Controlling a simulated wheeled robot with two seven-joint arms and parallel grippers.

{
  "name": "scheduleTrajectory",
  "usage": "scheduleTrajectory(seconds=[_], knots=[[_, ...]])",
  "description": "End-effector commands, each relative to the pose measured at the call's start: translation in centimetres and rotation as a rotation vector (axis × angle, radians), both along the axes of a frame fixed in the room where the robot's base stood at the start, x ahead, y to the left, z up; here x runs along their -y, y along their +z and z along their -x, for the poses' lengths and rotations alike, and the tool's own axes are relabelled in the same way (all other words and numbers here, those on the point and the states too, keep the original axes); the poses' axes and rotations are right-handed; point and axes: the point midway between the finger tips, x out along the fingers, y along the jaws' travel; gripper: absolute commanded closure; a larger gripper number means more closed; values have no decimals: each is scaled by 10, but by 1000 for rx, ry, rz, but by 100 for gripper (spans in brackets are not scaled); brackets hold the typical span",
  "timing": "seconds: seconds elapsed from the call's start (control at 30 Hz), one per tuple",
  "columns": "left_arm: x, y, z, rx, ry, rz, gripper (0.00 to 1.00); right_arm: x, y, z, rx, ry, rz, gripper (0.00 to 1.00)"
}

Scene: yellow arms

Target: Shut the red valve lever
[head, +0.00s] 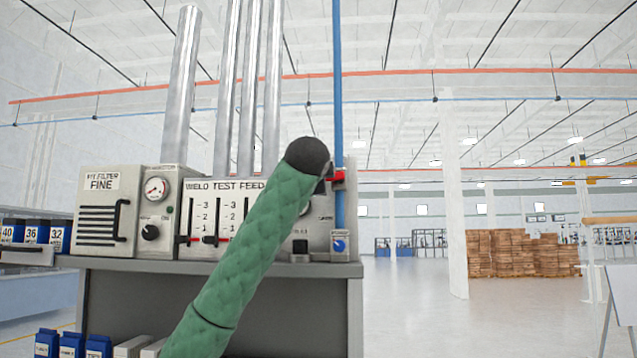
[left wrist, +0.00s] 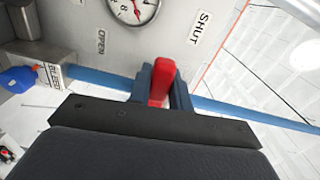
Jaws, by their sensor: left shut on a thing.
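The red valve lever (head: 338,178) is on the blue vertical pipe (head: 338,90) at the right side of the test panel. In the left wrist view the red lever (left wrist: 162,80) sits between the two dark fingers of my left gripper (left wrist: 163,92), which is shut on it. The SHUT label (left wrist: 200,28) and the OPEN label (left wrist: 101,41) show on the panel beyond. In the head view my green-sleeved left arm and its dark wrist hide most of the gripper and part of the panel. The lever's exact angle is hard to tell. My right gripper is not in view.
The panel (head: 200,212) stands on a grey bench (head: 300,272), with gauges, knobs and metal pipes. A small box with a blue knob (head: 338,246) is below the lever. Blue bins (head: 45,342) are at lower left. Open floor lies to the right.

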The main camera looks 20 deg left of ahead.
Motion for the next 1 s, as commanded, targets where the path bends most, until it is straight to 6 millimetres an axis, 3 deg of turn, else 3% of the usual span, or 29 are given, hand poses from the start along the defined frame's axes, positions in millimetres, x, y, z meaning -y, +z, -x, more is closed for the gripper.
scheduleTrajectory(seconds=[0.77,0.8,0.87,1.0], knots=[[0,4,0,-27,0,-93,100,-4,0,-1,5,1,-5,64],[0,4,0,-27,0,-93,72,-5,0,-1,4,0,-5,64],[0,4,0,-27,0,-92,60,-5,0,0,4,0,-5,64],[0,5,0,-27,0,-92,58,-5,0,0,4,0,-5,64]])
